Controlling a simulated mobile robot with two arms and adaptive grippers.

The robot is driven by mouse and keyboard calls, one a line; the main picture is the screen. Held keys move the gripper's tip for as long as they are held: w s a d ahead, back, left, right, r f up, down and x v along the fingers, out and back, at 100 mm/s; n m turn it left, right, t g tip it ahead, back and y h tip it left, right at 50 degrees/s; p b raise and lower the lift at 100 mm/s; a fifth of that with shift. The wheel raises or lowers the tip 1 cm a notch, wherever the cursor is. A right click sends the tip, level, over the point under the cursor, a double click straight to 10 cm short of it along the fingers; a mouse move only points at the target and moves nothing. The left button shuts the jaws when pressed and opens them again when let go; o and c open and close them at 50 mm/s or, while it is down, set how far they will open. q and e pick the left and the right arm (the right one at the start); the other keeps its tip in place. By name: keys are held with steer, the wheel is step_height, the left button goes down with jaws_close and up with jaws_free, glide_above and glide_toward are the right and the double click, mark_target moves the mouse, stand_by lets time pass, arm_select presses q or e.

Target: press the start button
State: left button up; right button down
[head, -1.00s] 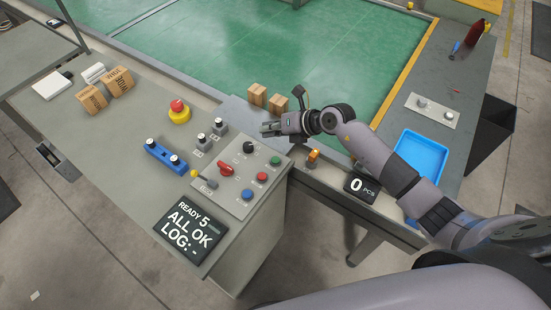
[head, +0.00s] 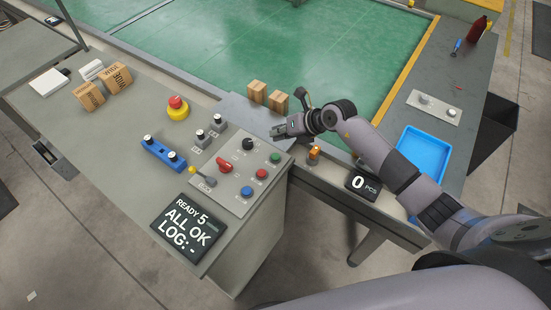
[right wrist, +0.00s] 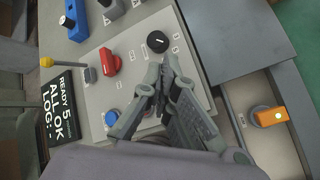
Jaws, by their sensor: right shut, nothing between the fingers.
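Which one is labelled start is too small to read. My right gripper (head: 276,132) is shut and empty, above the panel's far right edge, just beyond the green button. In the right wrist view, its fingers (right wrist: 167,76) lie over the panel below the black knob (right wrist: 158,41). They hide the green button there, and the blue button (right wrist: 112,116) shows to their left. My left gripper is not in view.
A red rotary switch (head: 224,164), a yellow-tipped lever (head: 205,178) and an emergency stop (head: 177,107) are nearby. The display (head: 188,230) reads READY 5, ALL OK. An orange switch (head: 314,153) is just right of the gripper; two small boxes (head: 267,96) stand behind.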

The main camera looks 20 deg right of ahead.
steer(key=b, duration=0.4)
glide_above(277, 154)
step_height(277, 154, down, 6)
steer(key=shift+s+r, duration=0.1)
steer(key=shift+r, duration=0.15)
steer(key=shift+f, duration=0.4)
stand_by(0.5)
steer(key=shift+f, duration=0.35)
